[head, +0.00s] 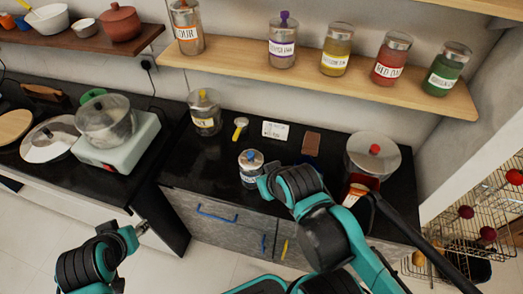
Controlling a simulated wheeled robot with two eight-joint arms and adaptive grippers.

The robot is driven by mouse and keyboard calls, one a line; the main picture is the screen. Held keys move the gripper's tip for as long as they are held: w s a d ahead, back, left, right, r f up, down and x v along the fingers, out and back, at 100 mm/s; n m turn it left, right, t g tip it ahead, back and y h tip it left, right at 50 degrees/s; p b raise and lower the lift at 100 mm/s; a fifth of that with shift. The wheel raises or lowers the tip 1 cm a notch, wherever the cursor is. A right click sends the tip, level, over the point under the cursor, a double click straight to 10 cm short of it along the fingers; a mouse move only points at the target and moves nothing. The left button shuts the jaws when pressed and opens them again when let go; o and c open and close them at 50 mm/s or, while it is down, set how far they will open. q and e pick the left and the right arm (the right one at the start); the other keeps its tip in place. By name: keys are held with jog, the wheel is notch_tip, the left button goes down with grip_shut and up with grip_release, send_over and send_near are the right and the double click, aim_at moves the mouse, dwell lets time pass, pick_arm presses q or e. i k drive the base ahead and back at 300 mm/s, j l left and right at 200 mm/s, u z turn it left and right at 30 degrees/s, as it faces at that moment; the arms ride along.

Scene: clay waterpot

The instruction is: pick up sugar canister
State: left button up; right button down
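A clear canister with a blue knob (251,175) stands upright near the front edge of the black counter. A similar clear canister with a yellow knob (206,121) stands further back. Their labels are too small to read, so I cannot tell which is the sugar canister. My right gripper (265,186) is at the right side of the blue-knobbed canister. Its fingers are largely hidden, and I cannot tell whether they touch or grip it. My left gripper (142,229) is low at the left, over the floor, away from both canisters; its opening is unclear.
The shelf (222,63) above holds several labelled jars. A large red-knobbed pot (372,155) stands on the counter at the right, partly behind a dark handle. A yellow brush (240,127), white card (275,130) and brown block (311,143) lie behind the blue-knobbed canister.

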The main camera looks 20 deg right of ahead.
aim_at(247, 179)
jog(key=z, duration=1.15)
jog(key=j+z, duration=0.45)
jog(key=k+j+z, duration=0.15)
jog(key=z, duration=0.25)
jog(key=k+j+z, duration=0.15)
jog(key=j+z, duration=0.3)
jog(key=k+j, duration=0.4)
jog(key=j, duration=0.1)
